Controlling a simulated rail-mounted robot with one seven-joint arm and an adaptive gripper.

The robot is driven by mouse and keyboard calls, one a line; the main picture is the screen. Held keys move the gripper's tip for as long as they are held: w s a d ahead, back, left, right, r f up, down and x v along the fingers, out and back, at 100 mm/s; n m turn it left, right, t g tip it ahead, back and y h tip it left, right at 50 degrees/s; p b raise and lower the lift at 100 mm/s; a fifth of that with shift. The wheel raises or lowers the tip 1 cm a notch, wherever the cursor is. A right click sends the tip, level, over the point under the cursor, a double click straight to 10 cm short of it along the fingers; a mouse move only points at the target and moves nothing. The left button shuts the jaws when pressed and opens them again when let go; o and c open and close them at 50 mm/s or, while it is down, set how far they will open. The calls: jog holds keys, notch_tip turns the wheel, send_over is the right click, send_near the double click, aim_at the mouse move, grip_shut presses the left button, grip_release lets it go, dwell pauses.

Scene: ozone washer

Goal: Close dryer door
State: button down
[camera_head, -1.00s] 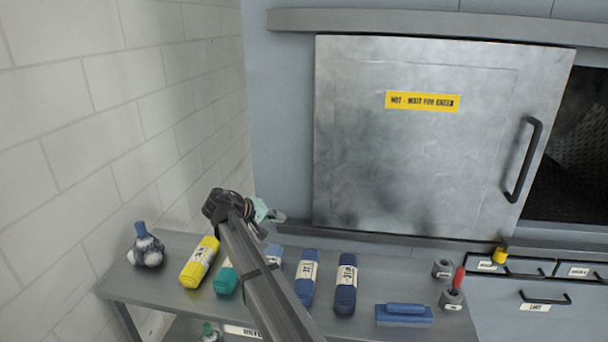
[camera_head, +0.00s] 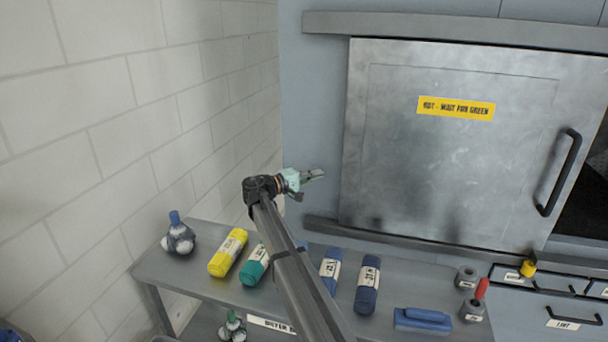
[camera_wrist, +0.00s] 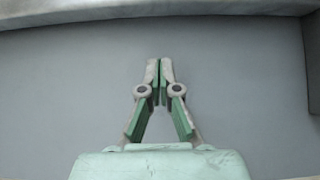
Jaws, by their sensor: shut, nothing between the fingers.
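The dryer door (camera_head: 400,160) is a grey metal panel with a yellow label "HOT - WAIT FOR GREEN" (camera_head: 456,109) and a black bar handle (camera_head: 559,172) near its right edge. A dark opening (camera_head: 585,195) shows to the right of the door. My gripper (camera_head: 318,174) is left of the door's left edge, in front of the blue-grey wall panel, apart from the handle. In the wrist view my gripper (camera_wrist: 160,68) is shut with its fingertips together and nothing between them, facing a plain grey surface.
A grey shelf (camera_head: 190,285) below holds a yellow roll (camera_head: 228,253), a teal roll (camera_head: 256,265), blue rolls (camera_head: 368,285) and a blue block (camera_head: 422,320). A rail (camera_head: 420,28) runs above the door. A white block wall (camera_head: 130,120) bounds the left. Labelled drawers (camera_head: 565,310) are lower right.

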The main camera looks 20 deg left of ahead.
jog(key=w+d+p, duration=0.2)
jog(key=d, duration=0.3)
jog(key=shift+d, duration=0.4)
